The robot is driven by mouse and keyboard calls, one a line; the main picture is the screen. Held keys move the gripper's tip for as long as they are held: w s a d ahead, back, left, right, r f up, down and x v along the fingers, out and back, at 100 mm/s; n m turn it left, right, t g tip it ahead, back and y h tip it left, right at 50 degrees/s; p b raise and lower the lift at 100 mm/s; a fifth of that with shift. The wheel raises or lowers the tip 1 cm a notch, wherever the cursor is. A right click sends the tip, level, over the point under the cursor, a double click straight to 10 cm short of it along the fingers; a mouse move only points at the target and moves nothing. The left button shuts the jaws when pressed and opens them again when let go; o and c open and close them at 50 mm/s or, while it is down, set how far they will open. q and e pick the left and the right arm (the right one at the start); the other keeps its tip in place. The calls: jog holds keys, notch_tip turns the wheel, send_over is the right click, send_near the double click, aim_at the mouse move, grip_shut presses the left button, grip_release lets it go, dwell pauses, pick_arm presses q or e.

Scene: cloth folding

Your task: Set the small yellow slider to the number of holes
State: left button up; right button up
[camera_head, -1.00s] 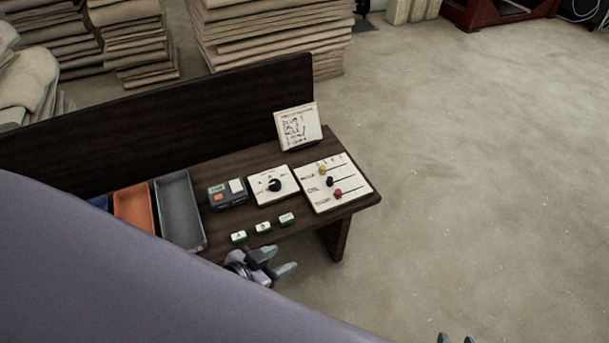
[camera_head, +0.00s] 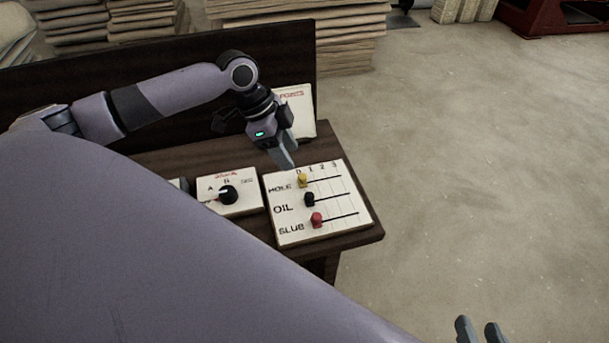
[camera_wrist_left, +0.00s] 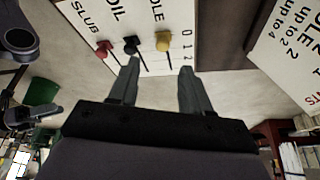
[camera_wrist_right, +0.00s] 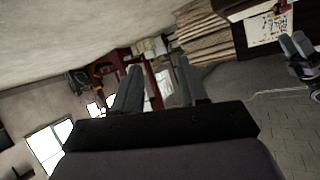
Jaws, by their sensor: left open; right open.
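The slider board (camera_head: 284,231) lies on the table's right end, with rows HOLE, OIL and SLUB and columns 0 to 3. The small yellow slider (camera_head: 303,181) is at the left end of the HOLE row, by the 0. The black slider (camera_head: 309,199) and red slider (camera_head: 316,220) sit below it. My left gripper (camera_head: 287,158) is above the board's far edge, just beyond the yellow slider. In the left wrist view its open, empty fingers (camera_wrist_left: 157,88) are apart from the yellow slider (camera_wrist_left: 163,41). My right gripper (camera_head: 481,331) is open and empty, low over the floor.
A dial panel (camera_head: 240,205) with a black knob stands left of the board. An upright card (camera_head: 303,112) with red lettering stands behind, partly hidden by my left arm. The dark table (camera_head: 357,238) ends just right of the board. Open floor lies beyond.

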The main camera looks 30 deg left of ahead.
aim_at(302, 175)
pick_arm(q)
jog(key=b+x, duration=0.1)
jog(key=x, duration=0.1)
jog(key=b+x, duration=0.1)
jog(key=x, duration=0.2)
jog(key=shift+w+a+f+b, duration=0.1)
jog(key=shift+a+f+b, duration=0.05)
jog(key=shift+f+b, duration=0.2)
jog(key=shift+w+d+f, duration=0.15)
jog(key=shift+d+f, duration=0.1)
jog(key=shift+f, duration=0.3)
pick_arm(e)
jog(key=shift+w+a+f+y, duration=0.25)
jog(key=shift+a+y, duration=0.1)
jog(key=shift+a, duration=0.25)
jog(key=shift+w+a+f+y, duration=0.15)
jog(key=shift+w+a+y, duration=0.15)
jog(key=shift+a, duration=0.3)
pick_arm(q)
grip_shut()
